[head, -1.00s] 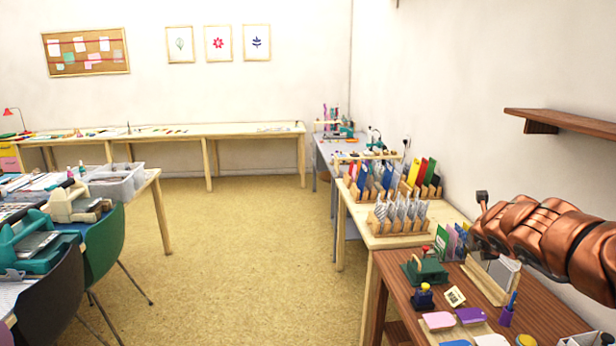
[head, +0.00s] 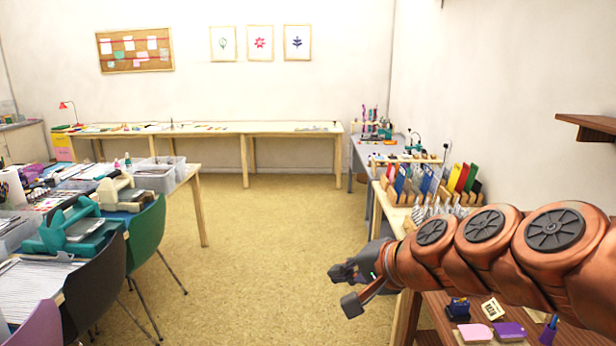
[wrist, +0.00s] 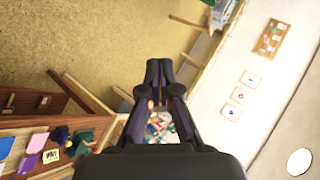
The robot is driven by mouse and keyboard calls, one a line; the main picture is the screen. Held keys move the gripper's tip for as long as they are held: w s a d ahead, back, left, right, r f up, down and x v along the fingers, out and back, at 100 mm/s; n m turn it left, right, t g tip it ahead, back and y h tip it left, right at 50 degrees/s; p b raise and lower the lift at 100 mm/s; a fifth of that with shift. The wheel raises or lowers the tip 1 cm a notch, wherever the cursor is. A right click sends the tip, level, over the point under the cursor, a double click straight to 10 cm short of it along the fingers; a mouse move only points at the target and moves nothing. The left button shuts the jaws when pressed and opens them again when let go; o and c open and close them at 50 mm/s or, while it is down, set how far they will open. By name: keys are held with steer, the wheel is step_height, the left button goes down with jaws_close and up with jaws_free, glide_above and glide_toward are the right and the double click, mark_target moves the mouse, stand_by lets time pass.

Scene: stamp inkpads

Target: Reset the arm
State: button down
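My copper-coloured arm (head: 480,245) reaches in from the right in the head view. My gripper (head: 350,271) is over open floor, left of the brown table, and touches nothing there. In the wrist view my gripper's (wrist: 159,70) two dark fingers meet at their tips, with nothing seen held between them. A pink inkpad (head: 475,332) and a purple inkpad (head: 509,330) lie on the brown table (head: 430,310). The arm hides part of that table.
A pale wooden table with card racks (head: 455,187) stands behind my arm. A wall shelf (head: 590,125) juts out at right. Chairs, including a green one (head: 147,235), line a cluttered table at left. The middle floor (head: 260,240) is clear.

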steer(key=s+d+f+n+g+h, duration=0.25)
steer(key=s+f+n+g, duration=0.25)
steer(key=s+f, duration=0.65)
steer(key=s+d+f+n+g+h, duration=0.1)
steer(key=s+d+f+g+h, duration=0.1)
steer(key=s+d, duration=0.3)
steer(key=s+d+f+n+g+h, duration=0.1)
steer(key=s+d, duration=0.3)
steer(key=s, duration=0.7)
steer(key=shift+s+d+f+g+h, duration=0.35)
steer(key=shift+f+g+h, duration=0.3)
steer(key=shift+g+h, duration=0.25)
